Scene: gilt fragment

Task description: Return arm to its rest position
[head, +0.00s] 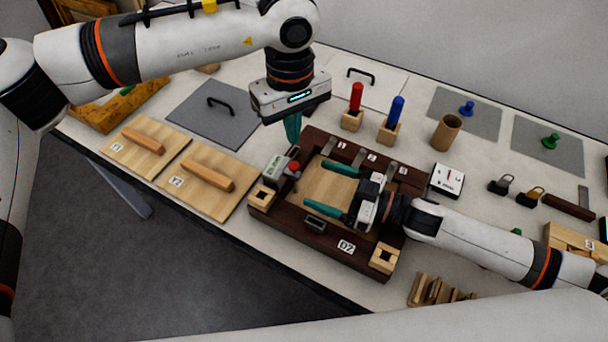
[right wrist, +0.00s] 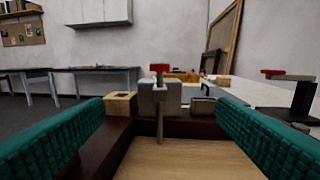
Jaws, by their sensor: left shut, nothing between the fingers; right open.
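My left gripper (head: 292,128) is above the far left corner of the dark wooden frame (head: 347,246), pointing down, with its teal fingers together and empty. My right gripper (head: 332,187) lies low over the frame's light wooden panel (head: 322,182), its teal fingers spread apart and pointing left. In the right wrist view the same fingers (right wrist: 160,140) stand at both sides with nothing held between them. Between them in that view is a grey block with a red-topped part (right wrist: 160,70). That red-topped part also shows in the head view (head: 293,168). Whether the right fingers touch the panel cannot be told.
Two wooden boards with handles (head: 140,150) (head: 205,188) and a grey handled plate (head: 210,106) lie at left. Red (head: 356,97) and blue (head: 396,110) pegs in wooden blocks, a wooden cup (head: 446,134) and padlocks (head: 501,185) stand behind and right. Slotted wood (head: 440,292) lies near the front edge.

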